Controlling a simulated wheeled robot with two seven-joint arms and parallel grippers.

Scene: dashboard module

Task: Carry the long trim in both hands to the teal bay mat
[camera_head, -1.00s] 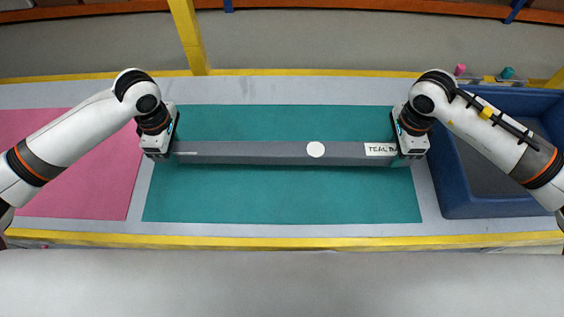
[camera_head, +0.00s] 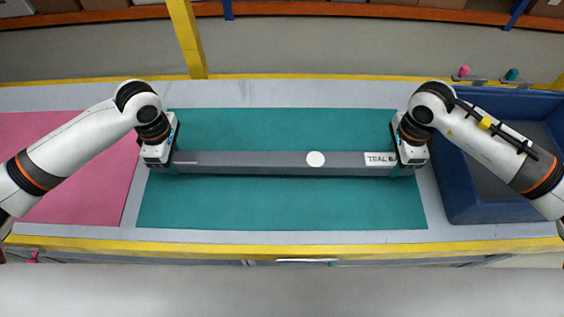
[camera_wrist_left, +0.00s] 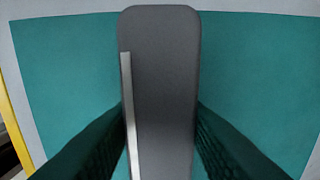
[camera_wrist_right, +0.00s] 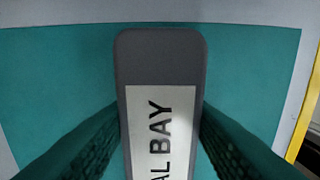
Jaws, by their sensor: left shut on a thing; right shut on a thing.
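The long grey trim (camera_head: 250,163) spans left to right over the teal bay mat (camera_head: 280,205), with a white dot and a white label on top. My left gripper (camera_head: 163,165) is shut on its left end; the left wrist view shows the trim (camera_wrist_left: 165,60) between the fingers, with a pale strip on it. My right gripper (camera_head: 408,168) is shut on its right end, next to the label. The right wrist view shows the trim (camera_wrist_right: 160,65) with part of the label (camera_wrist_right: 160,130). I cannot tell whether the trim touches the mat or hangs just above it.
A pink mat (camera_head: 75,150) lies to the left, partly under my left arm. A blue bin (camera_head: 480,205) stands close to my right gripper. A yellow post (camera_head: 187,40) rises behind the table. Small pink (camera_head: 464,71) and teal (camera_head: 512,74) pegs stand at the back right.

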